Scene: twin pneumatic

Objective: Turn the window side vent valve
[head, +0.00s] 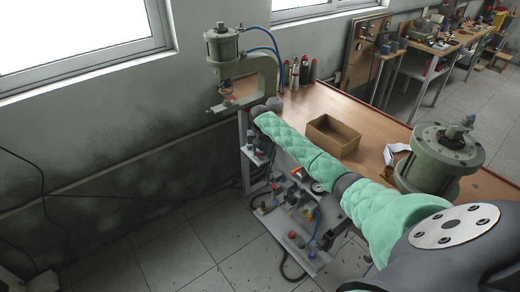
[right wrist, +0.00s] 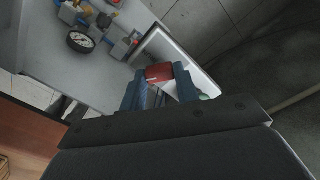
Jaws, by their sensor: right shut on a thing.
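In the right wrist view, my right gripper (right wrist: 162,88) has its two blue-grey fingers shut on a red block-like part, which I take to be the window side vent valve's handle (right wrist: 159,72). In the head view, my right arm, in green padding, reaches from the lower right to the table's corner by the window-side press (head: 222,45). The arm hides much of the area below. My left gripper is not in view.
A pneumatic panel (head: 318,258) with a gauge (right wrist: 80,40), fittings and coloured buttons lies below my arm. On the wooden table (head: 375,122) stand an open cardboard box (head: 332,137) and a second green cylinder (head: 440,160). Blue hoses rise by the press. The floor at left is clear except for cables.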

